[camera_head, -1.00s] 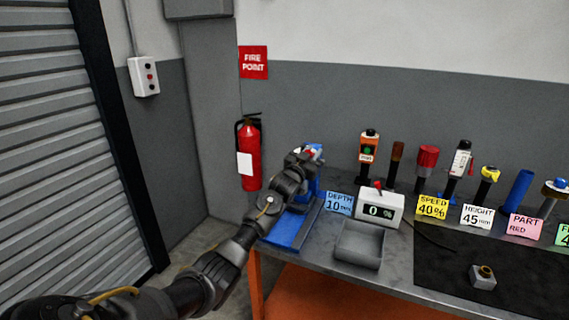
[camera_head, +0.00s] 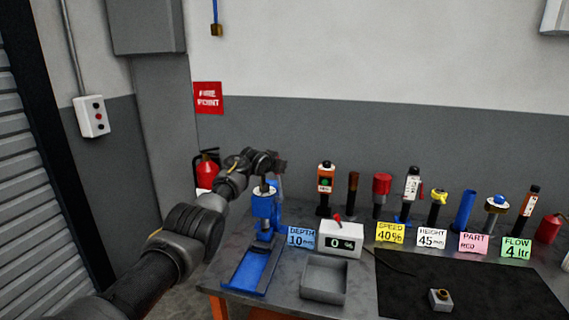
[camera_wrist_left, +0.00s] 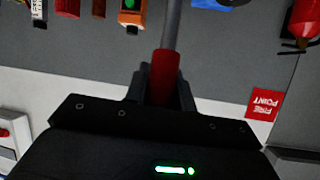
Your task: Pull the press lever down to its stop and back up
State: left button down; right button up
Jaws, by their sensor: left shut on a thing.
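The blue press (camera_head: 264,206) stands at the left end of the bench, with its long blue base (camera_head: 250,270) running toward me. My left gripper (camera_head: 276,164) is above the press head. In the left wrist view, the jaws of my left gripper (camera_wrist_left: 162,82) are shut around the red grip (camera_wrist_left: 165,72) of the press lever. A grey lever rod (camera_wrist_left: 172,25) runs on from the grip to the top edge of that view. In the head view the lever is mostly hidden by the gripper. My right gripper is not in view.
An empty grey tray (camera_head: 325,279) lies right of the press base. Several tools and cards line the bench. A fire extinguisher (camera_head: 207,172) hangs behind my arm.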

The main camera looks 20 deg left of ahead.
pick_arm(q)
jog(key=shift+w+r, duration=0.25)
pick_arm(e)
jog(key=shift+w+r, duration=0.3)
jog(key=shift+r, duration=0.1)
pick_arm(q)
jog(key=c, duration=1.4)
grip_release()
jog(key=shift+o, duration=1.2)
jog(key=shift+w+f, duration=0.15)
jog(key=shift+f, duration=0.05)
jog(key=shift+s, duration=0.2)
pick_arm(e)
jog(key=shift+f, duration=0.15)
pick_arm(q)
jog(key=shift+b+v, duration=0.4)
jog(key=shift+v, duration=0.45)
jog(key=b+v, duration=0.2)
jog(key=v, duration=0.6)
jog(key=shift+s+r+b, duration=0.3)
jog(key=shift+r+b, duration=0.05)
jog(key=shift+b, duration=0.05)
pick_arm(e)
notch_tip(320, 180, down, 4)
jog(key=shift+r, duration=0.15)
pick_arm(q)
jog(key=shift+f, duration=0.1)
